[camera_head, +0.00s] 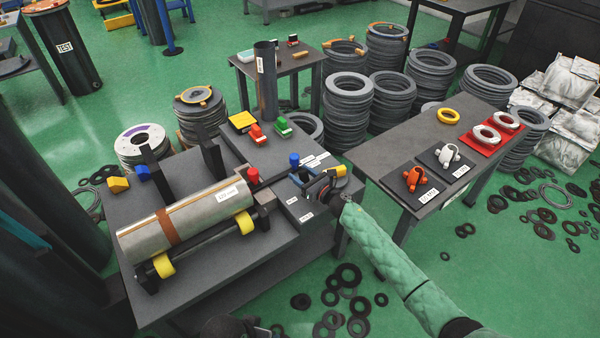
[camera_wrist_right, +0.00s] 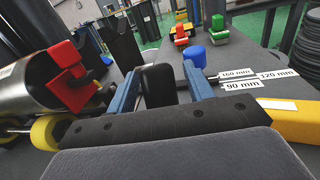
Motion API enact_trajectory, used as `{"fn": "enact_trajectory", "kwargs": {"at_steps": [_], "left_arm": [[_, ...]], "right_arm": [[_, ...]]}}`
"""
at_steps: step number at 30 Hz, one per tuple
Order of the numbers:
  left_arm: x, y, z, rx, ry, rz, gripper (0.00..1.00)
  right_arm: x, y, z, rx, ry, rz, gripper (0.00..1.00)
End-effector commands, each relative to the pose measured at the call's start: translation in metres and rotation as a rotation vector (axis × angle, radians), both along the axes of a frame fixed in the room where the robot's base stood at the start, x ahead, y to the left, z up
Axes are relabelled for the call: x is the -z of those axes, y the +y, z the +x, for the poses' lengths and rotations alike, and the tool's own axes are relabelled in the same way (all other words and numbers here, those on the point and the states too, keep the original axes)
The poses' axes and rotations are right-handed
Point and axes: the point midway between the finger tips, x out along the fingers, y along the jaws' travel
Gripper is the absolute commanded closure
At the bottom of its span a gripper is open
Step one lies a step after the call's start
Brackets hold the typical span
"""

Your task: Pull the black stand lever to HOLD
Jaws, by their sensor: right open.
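A black rounded lever knob (camera_wrist_right: 158,86) stands between the blue fingers of my right gripper (camera_wrist_right: 161,75) in the right wrist view. The fingers are apart, one on each side of it; I cannot tell whether either touches it. In the head view, my right gripper (camera_head: 308,181) is over the right end of the grey bench, by a grey box (camera_head: 292,203) with small white labels. The gripper hides most of the lever there. The HOLD marking is too small to read.
A silver cylinder (camera_head: 185,222) lies on rollers at left, with a red block (camera_head: 252,176) at its end. A blue knob (camera_head: 294,159) stands just behind my right gripper. A side table (camera_head: 400,150) with flanges and clamps is at right. Loose rings lie on the floor.

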Motion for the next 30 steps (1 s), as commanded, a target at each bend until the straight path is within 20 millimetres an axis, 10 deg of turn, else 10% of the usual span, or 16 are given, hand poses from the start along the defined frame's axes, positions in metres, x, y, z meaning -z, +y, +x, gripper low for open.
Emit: {"fn": "enact_trajectory", "kwargs": {"at_steps": [12,21,30], "left_arm": [[-0.0016,0.0027,-0.0014,-0.002,0.005,0.006,0.44],[-0.0016,0.0028,-0.0013,-0.001,0.005,0.006,0.44],[0.0026,0.0003,0.0005,-0.001,-0.003,-0.001,0.44]], "right_arm": [[-0.0002,0.0062,0.0069,0.001,0.001,0.001,0.48],[-0.0001,0.0061,0.0068,0.001,0.001,0.001,1.0],[0.0014,0.0056,0.0063,0.001,-0.004,0.005,1.0]]}}
